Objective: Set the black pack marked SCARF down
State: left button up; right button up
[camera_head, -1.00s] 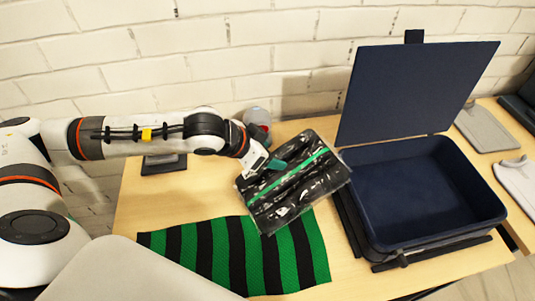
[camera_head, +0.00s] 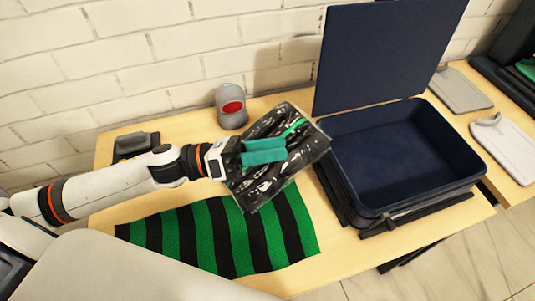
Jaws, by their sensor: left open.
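The black pack (camera_head: 296,161) is a glossy, flat package with a green stripe. It lies or hangs tilted between the striped cloth and the open case; whether it fully rests on the table is unclear. Any SCARF marking is not legible. My left gripper (camera_head: 264,151) is open, its teal fingers over the left part of the pack. The fingers hide part of the pack, and I cannot tell whether they touch it. My right gripper is not in view.
A green and black striped cloth (camera_head: 221,237) lies on the wooden table (camera_head: 118,205). A dark blue case (camera_head: 353,196) stands open and empty at right, its lid (camera_head: 385,58) upright. A grey device with a red face (camera_head: 232,107) stands behind.

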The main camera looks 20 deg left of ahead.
pick_arm(q)
jog(key=w+a+f+n+t+y+b, duration=0.1)
jog(key=w+a+f+n+t+y, duration=0.15)
jog(key=n, duration=0.65)
jog(key=w+a+f+n+t+y, duration=0.1)
jog(key=a+f+n+t+y, duration=0.25)
jog(key=n, duration=0.55)
jog(key=n+y+b, duration=0.1)
jog(key=n+y, duration=0.3)
jog(key=n, duration=1.3)
send_over(226, 185)
jog(key=shift+g, duration=0.3)
notch_tip(226, 185, down, 9)
jog(key=shift+s+r, duration=0.1)
jog(key=shift+s, duration=0.05)
jog(key=shift+f+n, duration=0.3)
jog(key=shift+n, duration=0.2)
jog(key=p+x, duration=0.2)
jog(key=x, duration=0.4)
jog(key=shift+w+d+p, duration=0.1)
jog(key=shift+w+p, duration=0.15)
jog(key=shift+p, duration=0.1)
jog(key=shift+w+d, duration=0.15)
jog(key=shift+w, duration=0.05)
jog(key=shift+p+x, duration=1.05)
jog(key=shift+x, duration=1.3)
